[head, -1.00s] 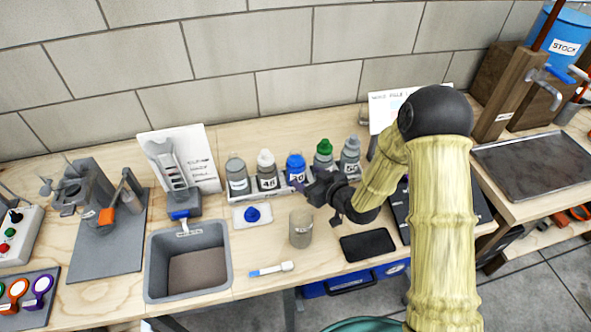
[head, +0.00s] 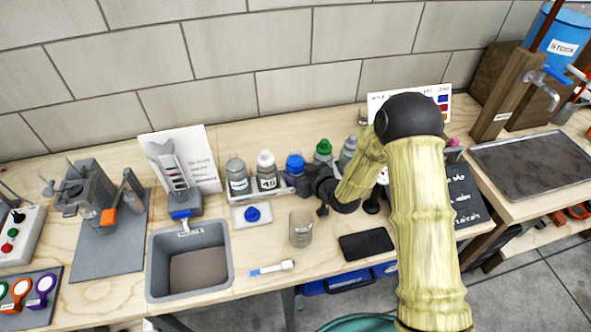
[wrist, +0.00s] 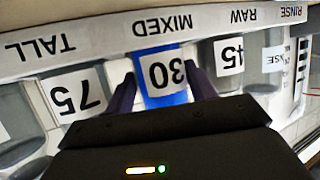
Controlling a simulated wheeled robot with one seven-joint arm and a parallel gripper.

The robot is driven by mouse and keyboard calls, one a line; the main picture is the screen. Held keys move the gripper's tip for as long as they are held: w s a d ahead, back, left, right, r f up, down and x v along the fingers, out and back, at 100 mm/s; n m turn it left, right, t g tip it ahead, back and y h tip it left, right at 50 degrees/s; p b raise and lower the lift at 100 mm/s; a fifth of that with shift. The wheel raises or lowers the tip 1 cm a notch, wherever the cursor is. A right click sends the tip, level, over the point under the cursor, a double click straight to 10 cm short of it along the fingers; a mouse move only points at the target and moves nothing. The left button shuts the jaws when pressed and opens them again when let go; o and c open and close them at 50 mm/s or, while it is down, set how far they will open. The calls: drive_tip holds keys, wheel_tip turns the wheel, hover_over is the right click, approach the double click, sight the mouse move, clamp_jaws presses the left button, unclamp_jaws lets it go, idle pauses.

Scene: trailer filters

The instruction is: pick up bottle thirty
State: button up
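Bottle thirty (head: 295,165), with a blue cap, stands in the rack on the bench, between the bottle labelled 45 (head: 266,172) and a green-capped bottle (head: 323,152). In the head view my gripper (head: 303,184) is at its front right and hides its lower part. In the wrist view the blue bottle's white label 30 (wrist: 163,75) shows upside down between my two dark fingers (wrist: 161,90). The fingers are spread, one on each side of it. I cannot tell whether they touch it.
Neighbouring bottles labelled 75 (wrist: 75,95) and 45 stand close on both sides. In front are a small tray with a blue cap (head: 252,214), a beaker (head: 301,229), a black pad (head: 367,244) and a grey bin (head: 160,265). A wall stands behind the bench.

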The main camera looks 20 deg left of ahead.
sight(298, 157)
drive_tip(key=c, duration=0.7)
drive_tip(key=shift+r, duration=0.1)
drive_tip(key=shift+c, duration=0.2)
wheel_tip(298, 157, up, 10)
drive_tip(key=shift+b, duration=0.3)
drive_tip(key=shift+a, duration=0.1)
